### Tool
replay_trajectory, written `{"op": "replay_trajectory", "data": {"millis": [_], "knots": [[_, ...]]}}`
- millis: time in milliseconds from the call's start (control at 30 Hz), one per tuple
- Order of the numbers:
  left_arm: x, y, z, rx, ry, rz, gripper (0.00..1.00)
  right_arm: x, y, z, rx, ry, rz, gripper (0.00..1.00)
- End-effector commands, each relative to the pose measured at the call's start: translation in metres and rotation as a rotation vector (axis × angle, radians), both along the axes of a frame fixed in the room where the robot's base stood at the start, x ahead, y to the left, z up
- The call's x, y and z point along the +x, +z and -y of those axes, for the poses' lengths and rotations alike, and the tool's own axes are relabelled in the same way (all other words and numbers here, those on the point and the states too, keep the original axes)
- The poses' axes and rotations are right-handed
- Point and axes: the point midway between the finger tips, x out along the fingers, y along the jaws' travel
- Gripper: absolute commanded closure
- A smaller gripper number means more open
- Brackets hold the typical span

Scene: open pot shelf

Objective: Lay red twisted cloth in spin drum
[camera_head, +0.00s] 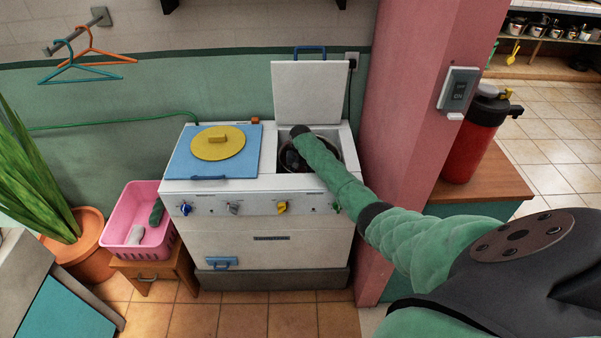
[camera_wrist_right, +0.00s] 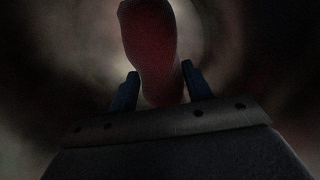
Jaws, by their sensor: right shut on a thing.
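The red twisted cloth (camera_wrist_right: 150,55) shows in the right wrist view, dark and dimly lit, between the two blue fingers of my right gripper (camera_wrist_right: 155,92). The gripper is shut on it. In the head view my right arm reaches down into the open spin drum (camera_head: 331,152) on the right side of the washing machine. The wrist hides the cloth and the fingers there. In the wrist view the curved drum wall surrounds the cloth; whether the cloth touches the drum floor I cannot tell. My left gripper is not in view.
The drum's white lid (camera_head: 310,92) stands open behind it. The blue washer lid (camera_head: 182,160) with a yellow disc is at the left. A pink basket (camera_head: 118,235) with grey and dark green cloths stands farther left. A pink pillar (camera_head: 405,130) is close on the right.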

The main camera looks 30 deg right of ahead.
Motion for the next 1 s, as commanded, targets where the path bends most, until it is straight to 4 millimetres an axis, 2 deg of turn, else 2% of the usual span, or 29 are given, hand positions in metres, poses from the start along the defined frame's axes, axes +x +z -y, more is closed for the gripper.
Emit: {"op": "replay_trajectory", "data": {"millis": [133, 167, 267, 300, 667, 800, 900, 1000], "knots": [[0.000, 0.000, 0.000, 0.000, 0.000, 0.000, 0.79, 0.000, 0.001, 0.000, 0.000, 0.000, 0.000, 0.78], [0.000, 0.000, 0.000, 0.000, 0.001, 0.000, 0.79, 0.000, 0.000, 0.000, 0.000, 0.000, 0.000, 0.48], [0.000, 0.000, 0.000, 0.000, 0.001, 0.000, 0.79, 0.000, 0.000, 0.000, 0.000, 0.000, 0.000, 0.29], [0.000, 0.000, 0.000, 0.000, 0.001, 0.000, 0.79, 0.000, 0.000, 0.000, 0.000, 0.000, 0.000, 0.25], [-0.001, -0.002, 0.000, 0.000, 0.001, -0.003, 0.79, 0.000, 0.004, 0.000, -0.001, 0.000, 0.001, 0.25], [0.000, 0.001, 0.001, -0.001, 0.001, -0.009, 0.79, 0.000, 0.021, 0.001, 0.000, 0.000, 0.001, 0.25], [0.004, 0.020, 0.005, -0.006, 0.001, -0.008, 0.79, 0.001, 0.037, 0.000, 0.000, 0.000, 0.002, 0.25], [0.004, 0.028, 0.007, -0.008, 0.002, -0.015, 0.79, 0.000, 0.052, 0.000, 0.000, 0.001, 0.002, 0.25]]}}
